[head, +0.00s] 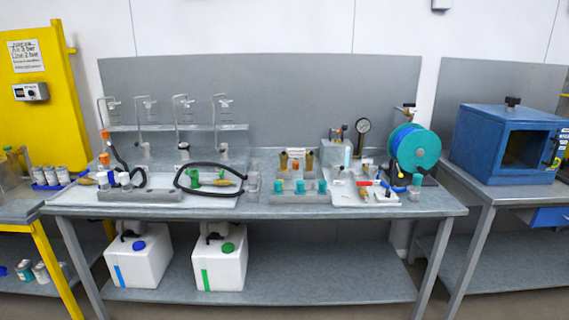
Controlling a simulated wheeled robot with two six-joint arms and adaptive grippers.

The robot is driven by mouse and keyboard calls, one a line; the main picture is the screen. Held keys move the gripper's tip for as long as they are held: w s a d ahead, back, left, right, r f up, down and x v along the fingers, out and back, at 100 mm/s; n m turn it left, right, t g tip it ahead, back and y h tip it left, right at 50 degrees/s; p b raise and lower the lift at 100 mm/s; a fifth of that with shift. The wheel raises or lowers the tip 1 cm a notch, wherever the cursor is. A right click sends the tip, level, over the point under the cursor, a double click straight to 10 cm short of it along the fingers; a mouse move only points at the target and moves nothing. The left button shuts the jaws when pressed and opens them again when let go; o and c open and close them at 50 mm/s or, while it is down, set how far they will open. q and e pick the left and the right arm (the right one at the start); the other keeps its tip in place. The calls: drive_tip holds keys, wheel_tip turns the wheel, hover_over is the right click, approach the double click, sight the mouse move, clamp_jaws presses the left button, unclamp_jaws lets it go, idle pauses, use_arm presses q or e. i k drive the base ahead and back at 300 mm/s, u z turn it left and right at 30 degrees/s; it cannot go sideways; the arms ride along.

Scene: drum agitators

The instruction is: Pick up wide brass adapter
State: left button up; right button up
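Several small brass-coloured parts are on the central workbench (262,212), and they are too small to tell surely which one is the wide adapter. Two stubby brass-coloured pieces (283,161) stand near the bench's middle beside a small label. A tapered brass-coloured piece (87,181) lies at the left end, and another brass-coloured piece (363,193) is on the white sheet at the right. Neither of my grippers is in view.
Black hose (183,178) loops over the left tray. White canisters (139,260) sit on the lower shelf. A blue oven-like box (480,146) is on the right table. The bench's front strip is mostly clear.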

sight(283, 168)
drive_tip(key=u, duration=0.35)
drive_tip(key=i, duration=2.05)
drive_tip(key=u, duration=0.3)
